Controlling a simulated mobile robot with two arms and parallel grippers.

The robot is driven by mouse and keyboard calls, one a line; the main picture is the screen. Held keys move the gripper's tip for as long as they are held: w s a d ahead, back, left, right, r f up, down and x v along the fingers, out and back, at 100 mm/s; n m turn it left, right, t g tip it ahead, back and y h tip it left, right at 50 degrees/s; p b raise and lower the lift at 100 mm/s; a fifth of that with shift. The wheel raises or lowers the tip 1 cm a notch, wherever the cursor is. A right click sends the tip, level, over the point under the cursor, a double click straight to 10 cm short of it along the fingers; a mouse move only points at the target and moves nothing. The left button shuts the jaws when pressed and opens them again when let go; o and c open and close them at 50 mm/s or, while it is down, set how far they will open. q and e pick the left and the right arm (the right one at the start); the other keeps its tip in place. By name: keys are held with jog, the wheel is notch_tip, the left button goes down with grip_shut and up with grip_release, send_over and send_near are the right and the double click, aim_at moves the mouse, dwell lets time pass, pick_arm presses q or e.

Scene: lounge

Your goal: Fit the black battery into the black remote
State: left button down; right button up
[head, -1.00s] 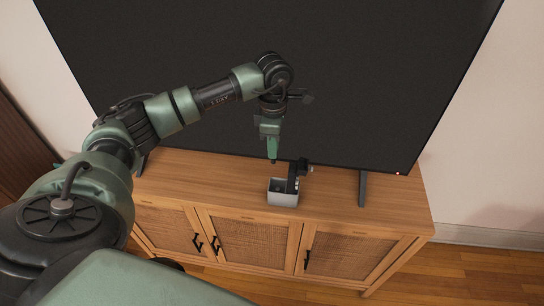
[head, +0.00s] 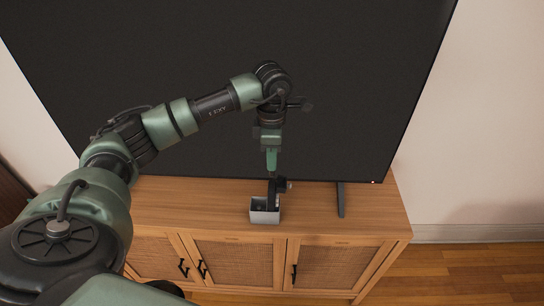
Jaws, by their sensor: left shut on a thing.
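My left gripper (head: 272,171) points straight down over the cabinet and is shut on a small dark thing at its tips, which appears to be the black battery. The battery is too small and dark to make out apart from the fingertips. The black remote (head: 272,190) stands upright in a small grey open box, directly below the gripper. The gripper tips are at the remote's top end; I cannot tell whether battery and remote touch. My right gripper is not in view.
The grey box (head: 265,217) stands near the front edge of the wooden cabinet (head: 190,206). A dark round part (head: 283,185) shows beside the remote. A large black television (head: 230,60) rises close behind, with a stand leg (head: 341,200) to the right. The cabinet top is otherwise clear.

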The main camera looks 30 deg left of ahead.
aim_at(272, 175)
pick_arm(q)
jog(key=shift+f+b, duration=0.95)
jog(key=shift+f, duration=1.05)
jog(key=shift+f+b, duration=0.15)
jog(key=shift+b, duration=0.15)
jog(key=shift+f+b, duration=1.7)
jog(key=shift+f, duration=0.1)
jog(key=c, duration=1.4)
grip_release()
